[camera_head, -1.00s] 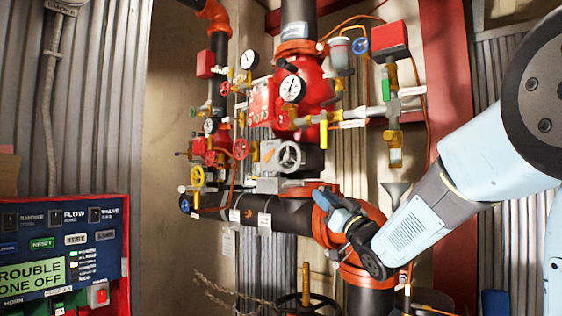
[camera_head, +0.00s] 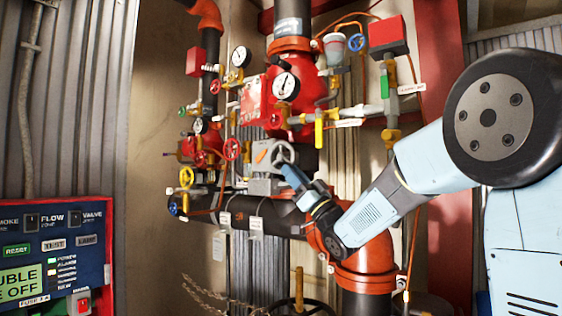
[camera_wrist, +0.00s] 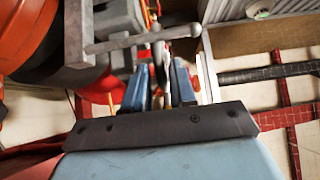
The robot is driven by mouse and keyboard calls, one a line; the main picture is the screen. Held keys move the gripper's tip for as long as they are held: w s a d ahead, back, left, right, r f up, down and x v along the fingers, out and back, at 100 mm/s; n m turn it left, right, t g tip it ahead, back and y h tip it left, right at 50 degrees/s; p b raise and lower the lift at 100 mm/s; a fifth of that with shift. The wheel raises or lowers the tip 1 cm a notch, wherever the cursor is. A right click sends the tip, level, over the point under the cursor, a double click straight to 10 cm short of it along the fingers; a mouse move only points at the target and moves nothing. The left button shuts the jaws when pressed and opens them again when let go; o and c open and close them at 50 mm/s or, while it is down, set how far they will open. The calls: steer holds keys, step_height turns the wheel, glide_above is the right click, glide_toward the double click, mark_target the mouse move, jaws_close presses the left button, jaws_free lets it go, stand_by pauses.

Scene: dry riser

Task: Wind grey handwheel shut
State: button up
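The grey handwheel (camera_head: 281,153) sits on the right of a grey gearbox (camera_head: 262,160) with an orange pointer, in the middle of the pipework. My gripper (camera_head: 287,174) is at the wheel's lower right edge and overlaps it in the head view, so contact is unclear there. In the wrist view my gripper (camera_wrist: 160,75) shows two blue fingers standing apart. A grey bar (camera_wrist: 135,41) crosses just beyond the fingertips; I cannot tell for sure whether it is the wheel's rim. Thin parts show between the fingers, but no grip is visible.
Red and yellow small handwheels (camera_head: 232,149) and gauges (camera_head: 286,86) crowd the left and above. An alarm panel (camera_head: 55,255) stands at lower left.

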mark_target(271, 148)
steer(key=shift+x, duration=2.9)
steer(key=shift+c, duration=0.3)
jaws_close()
